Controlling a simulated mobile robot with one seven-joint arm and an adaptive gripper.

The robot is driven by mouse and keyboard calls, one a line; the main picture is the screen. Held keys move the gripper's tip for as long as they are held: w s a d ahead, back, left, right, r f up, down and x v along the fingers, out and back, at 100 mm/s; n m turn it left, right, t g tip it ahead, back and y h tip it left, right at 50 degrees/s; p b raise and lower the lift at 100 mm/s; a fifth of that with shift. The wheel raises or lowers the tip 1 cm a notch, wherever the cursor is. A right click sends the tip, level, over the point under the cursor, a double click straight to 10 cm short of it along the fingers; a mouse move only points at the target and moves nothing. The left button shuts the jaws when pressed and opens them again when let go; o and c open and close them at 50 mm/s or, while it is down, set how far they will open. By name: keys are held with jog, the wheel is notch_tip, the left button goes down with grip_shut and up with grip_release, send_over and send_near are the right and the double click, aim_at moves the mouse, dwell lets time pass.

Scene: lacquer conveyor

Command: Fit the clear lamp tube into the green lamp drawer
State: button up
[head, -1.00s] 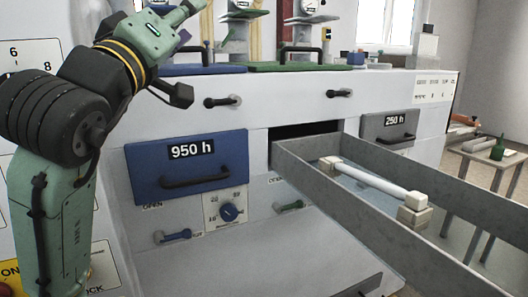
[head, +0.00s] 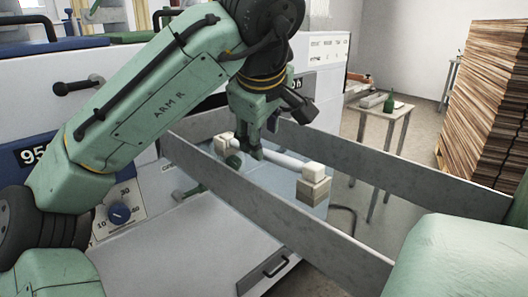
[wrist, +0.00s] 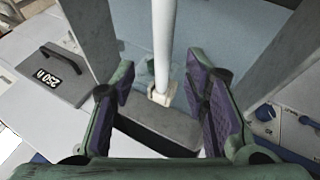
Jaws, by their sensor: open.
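A pale lamp tube (head: 270,153) lies lengthwise in a pulled-out grey-walled drawer (head: 345,158), between two cream end blocks, the near one (head: 314,175) stacked and the far one (head: 223,143) partly hidden. The drawer's front is out of view, so I cannot tell its colour. My gripper (head: 256,152) is open and points down over the tube's far part. In the wrist view, the tube (wrist: 163,40) runs down between the purple-padded fingers to a pale end block (wrist: 160,95). I cannot tell whether the fingers reach around the tube.
The drawer's two high side walls stand close around my gripper. A small table with a green bottle (head: 389,103) and a stack of brown boards (head: 490,90) stand at the right. A green patch (head: 233,160) shows beside the tube.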

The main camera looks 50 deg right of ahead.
jog(key=shift+p+x, duration=0.8)
jog(key=shift+x, duration=1.95)
jog(key=shift+s+a+f, duration=0.1)
jog(key=shift+s+a, duration=0.05)
jog(key=shift+c, duration=0.4)
grip_shut()
